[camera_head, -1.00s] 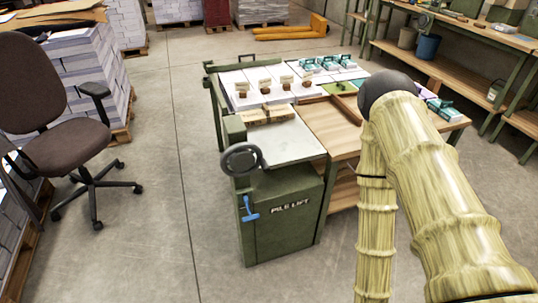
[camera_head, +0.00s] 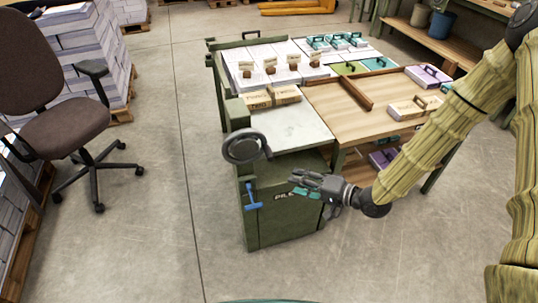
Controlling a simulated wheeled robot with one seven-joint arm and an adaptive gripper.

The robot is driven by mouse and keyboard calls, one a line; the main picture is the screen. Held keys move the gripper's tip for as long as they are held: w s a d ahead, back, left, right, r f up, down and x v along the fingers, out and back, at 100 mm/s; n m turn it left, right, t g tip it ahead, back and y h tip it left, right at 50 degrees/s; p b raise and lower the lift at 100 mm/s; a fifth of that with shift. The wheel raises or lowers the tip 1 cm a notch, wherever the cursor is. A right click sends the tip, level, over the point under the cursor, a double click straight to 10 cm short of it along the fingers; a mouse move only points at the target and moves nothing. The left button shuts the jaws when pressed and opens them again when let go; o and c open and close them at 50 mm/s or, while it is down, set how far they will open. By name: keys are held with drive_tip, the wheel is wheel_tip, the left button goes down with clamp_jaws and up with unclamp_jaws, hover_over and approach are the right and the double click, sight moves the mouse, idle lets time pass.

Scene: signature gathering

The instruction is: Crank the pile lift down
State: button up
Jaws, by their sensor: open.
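The pile lift (camera_head: 286,230) is a green cabinet with a pale top plate, standing at the front left corner of the work table. A dark round handwheel (camera_head: 243,147) sits at its upper left front. A blue lever (camera_head: 252,197) is on the cabinet's front, below the wheel. My gripper (camera_head: 295,184) is in front of the cabinet, to the right of the lever and below and right of the wheel. Its fingers point left and are open and empty, apart from both. It hides part of the "PILE LIFT" lettering.
An office chair (camera_head: 60,120) stands at the left. Paper pallets are behind it. The floor left of the lift is clear.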

sight(269, 154)
wheel_tip(269, 154, up, 6)
drive_tip(key=w+y, duration=0.2)
drive_tip(key=y, duration=0.1)
drive_tip(key=p+x, duration=0.1)
drive_tip(key=x, duration=1)
drive_tip(key=shift+f, duration=0.1)
clamp_jaws()
